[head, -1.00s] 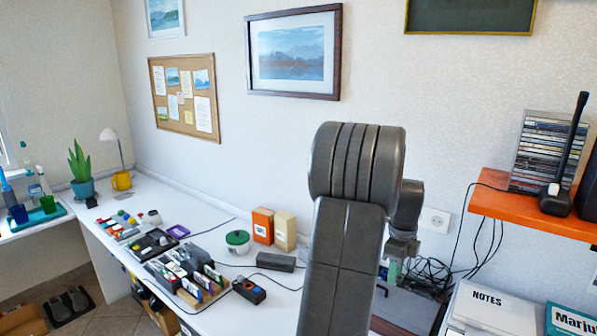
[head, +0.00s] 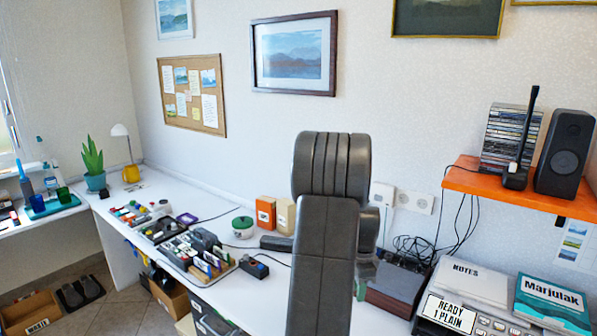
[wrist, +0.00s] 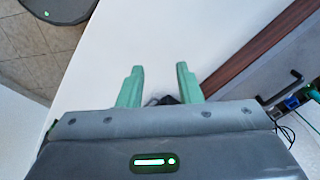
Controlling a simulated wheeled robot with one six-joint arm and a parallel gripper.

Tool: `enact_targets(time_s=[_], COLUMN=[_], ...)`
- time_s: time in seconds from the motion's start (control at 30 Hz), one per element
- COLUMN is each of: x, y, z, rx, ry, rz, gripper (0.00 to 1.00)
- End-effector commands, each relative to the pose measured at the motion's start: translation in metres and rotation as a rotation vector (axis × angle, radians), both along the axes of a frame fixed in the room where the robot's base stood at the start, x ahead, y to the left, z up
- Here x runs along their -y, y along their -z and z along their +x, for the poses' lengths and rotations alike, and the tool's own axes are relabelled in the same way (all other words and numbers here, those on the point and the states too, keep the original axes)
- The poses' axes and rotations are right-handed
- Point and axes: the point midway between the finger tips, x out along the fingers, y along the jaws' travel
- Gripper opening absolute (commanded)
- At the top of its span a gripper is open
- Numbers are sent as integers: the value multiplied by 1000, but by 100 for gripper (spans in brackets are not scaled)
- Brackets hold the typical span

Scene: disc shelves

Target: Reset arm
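My gripper (wrist: 159,78) shows in the wrist view with its two green fingers apart and nothing between them. A plain white surface (wrist: 155,35) lies beyond the fingertips. In the head view my raised dark grey arm (head: 325,230) stands in the middle of the picture.
An orange shelf (head: 470,180) holds a disc stack (head: 508,138) and a speaker (head: 565,153). A printer (head: 480,300) stands lower right.

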Motion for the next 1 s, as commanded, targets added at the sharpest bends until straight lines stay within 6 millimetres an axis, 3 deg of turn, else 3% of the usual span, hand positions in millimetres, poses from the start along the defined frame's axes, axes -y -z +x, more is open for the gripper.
enact_targets(time_s=[0.4,1.0], x=[-46,-56], y=[42,51], z=[5,5], rx=[-2,0], ry=[-389,-480], rz=[1,1], gripper=[32,32])
